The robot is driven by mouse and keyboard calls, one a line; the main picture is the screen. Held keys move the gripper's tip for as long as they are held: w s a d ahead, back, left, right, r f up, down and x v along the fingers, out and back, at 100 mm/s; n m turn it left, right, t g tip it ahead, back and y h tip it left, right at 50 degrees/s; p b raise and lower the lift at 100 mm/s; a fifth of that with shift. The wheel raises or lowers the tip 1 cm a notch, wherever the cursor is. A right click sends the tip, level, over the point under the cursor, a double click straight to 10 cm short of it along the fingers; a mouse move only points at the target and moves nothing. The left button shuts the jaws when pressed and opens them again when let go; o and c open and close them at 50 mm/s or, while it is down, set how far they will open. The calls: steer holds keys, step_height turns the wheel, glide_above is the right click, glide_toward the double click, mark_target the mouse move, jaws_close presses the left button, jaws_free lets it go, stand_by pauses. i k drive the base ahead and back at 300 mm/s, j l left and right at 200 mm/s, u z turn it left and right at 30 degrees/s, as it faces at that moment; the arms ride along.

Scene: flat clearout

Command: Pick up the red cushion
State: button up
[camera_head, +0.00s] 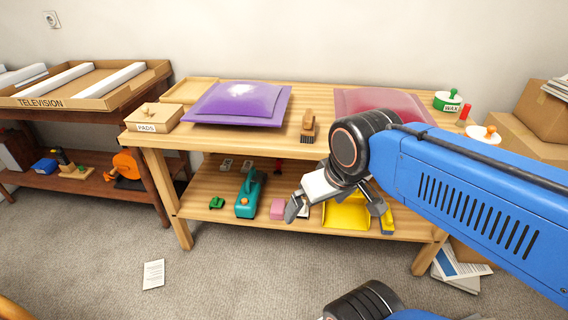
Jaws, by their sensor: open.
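The red cushion (378,99) lies flat on the right part of the wooden table top. My arm hides its front part. My gripper (336,212) hangs in front of the table, lower than the table top, with its two fingers spread apart and nothing seen between them. It is apart from the cushion, nearer to the camera and a little to the left of it.
A purple cushion (238,102), a "PADS" box (154,118) and a wooden brush (308,126) share the table top (300,95). A "WAX" tin (448,102) stands at right. The lower shelf holds a teal tool (249,196) and a yellow dustpan (347,213). Cardboard boxes (515,140) stand right.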

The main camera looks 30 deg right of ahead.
mark_target(409, 108)
steer(key=z, duration=1.7)
steer(key=k+j+z, duration=0.1)
steer(key=k+z, duration=0.95)
steer(key=k+l, duration=0.15)
steer(key=k, duration=0.25)
steer(key=i+j, duration=0.15)
steer(key=j, duration=0.15)
steer(key=i+j, duration=0.15)
steer(key=j, duration=0.2)
steer(key=i+j, duration=0.15)
steer(key=j, duration=0.15)
